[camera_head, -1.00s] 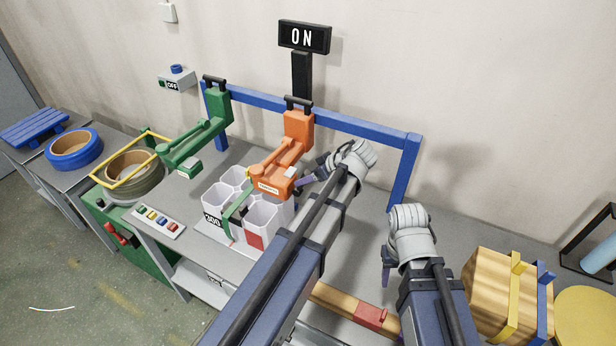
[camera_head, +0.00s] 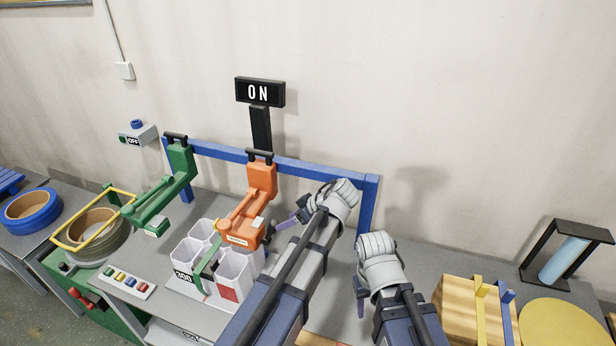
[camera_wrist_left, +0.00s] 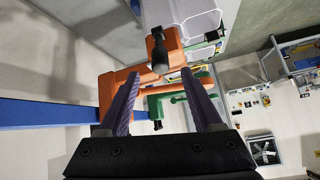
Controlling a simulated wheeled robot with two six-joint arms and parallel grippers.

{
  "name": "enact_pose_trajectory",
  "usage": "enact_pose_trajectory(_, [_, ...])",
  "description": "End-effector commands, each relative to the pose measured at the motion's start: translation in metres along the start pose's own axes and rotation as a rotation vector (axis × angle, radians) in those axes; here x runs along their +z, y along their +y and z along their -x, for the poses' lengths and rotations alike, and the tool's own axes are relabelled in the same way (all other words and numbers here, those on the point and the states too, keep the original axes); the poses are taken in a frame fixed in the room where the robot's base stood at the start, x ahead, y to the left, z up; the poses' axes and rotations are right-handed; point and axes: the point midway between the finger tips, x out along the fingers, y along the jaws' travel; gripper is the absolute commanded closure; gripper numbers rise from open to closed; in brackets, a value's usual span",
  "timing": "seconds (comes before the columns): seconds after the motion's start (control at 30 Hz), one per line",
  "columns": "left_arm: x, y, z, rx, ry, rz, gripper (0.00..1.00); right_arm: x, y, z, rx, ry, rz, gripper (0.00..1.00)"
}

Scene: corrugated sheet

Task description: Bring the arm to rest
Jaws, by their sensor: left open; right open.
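My left gripper (camera_head: 286,217) is open in the head view, close to the right side of the orange swing arm (camera_head: 258,185). In the left wrist view its two purple fingers (camera_wrist_left: 160,88) are spread, with nothing held between them. The orange arm (camera_wrist_left: 112,85) shows beyond the fingers; whether they touch it I cannot tell. My right gripper (camera_head: 361,291) is open and points down, right of the left arm. Its fingers are partly hidden by its wrist.
A blue rail (camera_head: 318,172) carries the orange arm and a green arm (camera_head: 180,163). White bins (camera_head: 236,268) stand below the orange arm. A black sign (camera_head: 260,92) reads ON. A wooden block (camera_head: 462,305) and a yellow disc (camera_head: 565,325) are at the right.

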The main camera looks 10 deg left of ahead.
Motion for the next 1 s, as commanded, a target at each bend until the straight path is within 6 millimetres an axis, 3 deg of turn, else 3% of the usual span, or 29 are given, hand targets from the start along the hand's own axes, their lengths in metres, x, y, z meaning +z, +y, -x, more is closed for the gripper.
enact_pose_trajectory(0.13, [0.005,-0.003,-0.001,0.002,-0.011,-0.026,0.34,0.000,0.000,-0.002,0.000,0.000,0.000,0.50])
enact_pose_trajectory(0.23, [0.025,-0.013,-0.001,0.014,-0.060,-0.132,0.34,0.000,-0.001,-0.008,0.000,0.000,0.000,0.50])
enact_pose_trajectory(0.5, [0.125,-0.063,0.008,0.163,-0.309,-0.739,0.34,-0.002,-0.003,-0.031,0.000,0.000,0.001,0.50])
enact_pose_trajectory(0.7, [0.186,-0.097,0.024,0.351,-0.441,-1.151,0.34,-0.003,-0.004,-0.044,0.000,0.000,0.001,0.50])
enact_pose_trajectory(0.83, [0.209,-0.111,0.033,0.455,-0.482,-1.325,0.34,-0.003,-0.005,-0.049,0.000,0.000,0.001,0.50])
enact_pose_trajectory(1.0, [0.222,-0.119,0.039,0.524,-0.503,-1.431,0.34,-0.003,-0.005,-0.051,0.001,0.000,0.001,0.50])
